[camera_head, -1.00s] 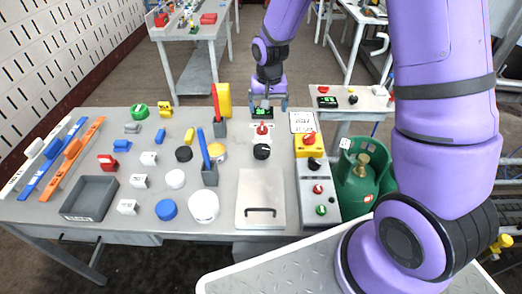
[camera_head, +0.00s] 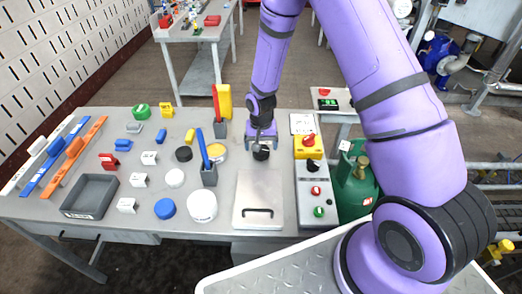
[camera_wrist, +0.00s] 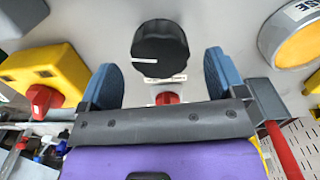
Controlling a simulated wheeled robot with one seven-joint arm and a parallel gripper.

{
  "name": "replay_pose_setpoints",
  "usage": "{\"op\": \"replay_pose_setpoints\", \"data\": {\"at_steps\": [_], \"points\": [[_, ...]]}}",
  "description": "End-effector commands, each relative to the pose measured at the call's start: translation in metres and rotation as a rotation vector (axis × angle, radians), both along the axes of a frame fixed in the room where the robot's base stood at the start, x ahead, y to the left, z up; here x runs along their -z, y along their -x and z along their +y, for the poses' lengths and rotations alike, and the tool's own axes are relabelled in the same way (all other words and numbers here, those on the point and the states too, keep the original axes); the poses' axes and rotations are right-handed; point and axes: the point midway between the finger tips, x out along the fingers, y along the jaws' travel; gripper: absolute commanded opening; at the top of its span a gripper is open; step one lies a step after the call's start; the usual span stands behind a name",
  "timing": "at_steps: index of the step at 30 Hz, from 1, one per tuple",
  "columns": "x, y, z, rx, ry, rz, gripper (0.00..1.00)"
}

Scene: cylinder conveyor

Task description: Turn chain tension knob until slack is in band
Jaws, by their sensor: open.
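A round black ribbed knob (camera_head: 261,154) stands on the grey table, just in front of my gripper (camera_head: 262,143). In the wrist view the black knob (camera_wrist: 160,47) has a pale pointer line and a small label too small to read. My gripper (camera_wrist: 163,68) is open, its blue finger pads on either side of the knob's near edge and apart from it. A red knob (camera_wrist: 167,97) is partly hidden behind the gripper body. The green slack display is hidden behind my arm in the head view.
A yellow box with a red switch (camera_head: 308,146) stands right of the knob. A flat plate with a handle (camera_head: 260,195) lies in front. A holder with a red and yellow item (camera_head: 221,128) stands close on the left.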

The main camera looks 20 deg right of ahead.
Motion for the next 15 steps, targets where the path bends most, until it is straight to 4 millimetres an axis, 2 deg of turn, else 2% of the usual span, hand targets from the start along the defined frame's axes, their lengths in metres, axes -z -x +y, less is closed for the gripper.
{"op": "replay_pose_setpoints", "data": {"at_steps": [6, 15], "points": [[0.024, 0.0, 0.0, 0.0, 0.0, 0.0, 0.89], [0.03, 0.0, 0.0, 0.001, 0.0, -0.001, 0.89]]}}
